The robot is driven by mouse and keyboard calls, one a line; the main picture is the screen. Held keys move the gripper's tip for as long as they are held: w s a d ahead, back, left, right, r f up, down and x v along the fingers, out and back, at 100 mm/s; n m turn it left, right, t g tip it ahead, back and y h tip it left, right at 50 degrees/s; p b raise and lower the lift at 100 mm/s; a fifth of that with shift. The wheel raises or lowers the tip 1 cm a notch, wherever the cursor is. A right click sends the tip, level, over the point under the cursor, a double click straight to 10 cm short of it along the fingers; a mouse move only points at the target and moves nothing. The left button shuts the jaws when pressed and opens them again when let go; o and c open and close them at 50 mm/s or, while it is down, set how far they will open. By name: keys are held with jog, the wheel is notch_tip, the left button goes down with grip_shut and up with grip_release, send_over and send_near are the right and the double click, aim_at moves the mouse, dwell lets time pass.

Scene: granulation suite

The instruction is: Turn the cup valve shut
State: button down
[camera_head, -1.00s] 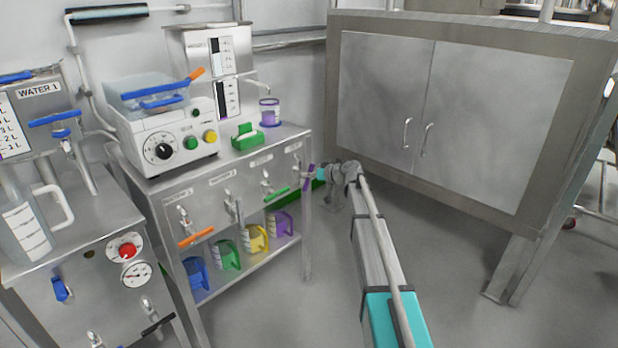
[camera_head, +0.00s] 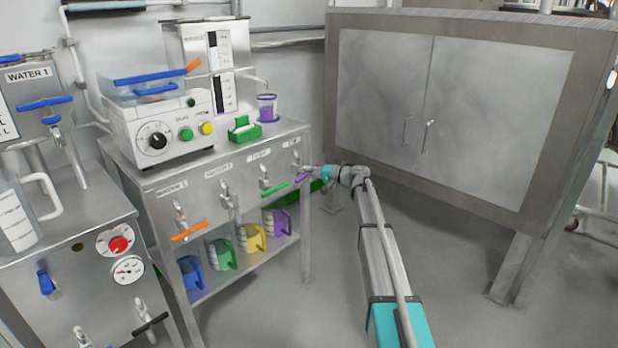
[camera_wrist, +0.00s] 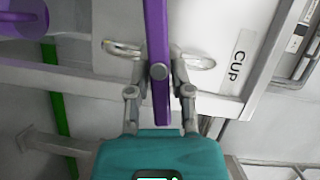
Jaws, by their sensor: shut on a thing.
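The cup valve is at the right end of the bench front. Its purple handle (camera_head: 303,178) lies close to level in the head view. My gripper (camera_head: 316,173) reaches it from the right. In the wrist view the purple handle (camera_wrist: 158,30) runs between the two fingers, and my gripper (camera_wrist: 160,82) is shut on it. A "CUP" label (camera_wrist: 238,60) shows on the panel beside it. The valve body is partly hidden behind the handle and fingers.
Other valves with a green handle (camera_head: 275,189) and an orange handle (camera_head: 188,232) are left along the same front. A purple jug (camera_head: 280,222) and several other jugs stand on the shelf below. A steel cabinet (camera_head: 425,120) stands behind my arm.

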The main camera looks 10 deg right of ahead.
jog(key=shift+f+m+t+y+b, duration=0.15)
jog(key=shift+m+t+y+b, duration=0.2)
jog(key=shift+m+b, duration=0.5)
jog(key=shift+d+m, duration=0.1)
jog(key=shift+m, duration=0.15)
jog(key=c, duration=0.5)
grip_release()
jog(key=shift+v, duration=5.9)
jog(key=shift+w, duration=0.1)
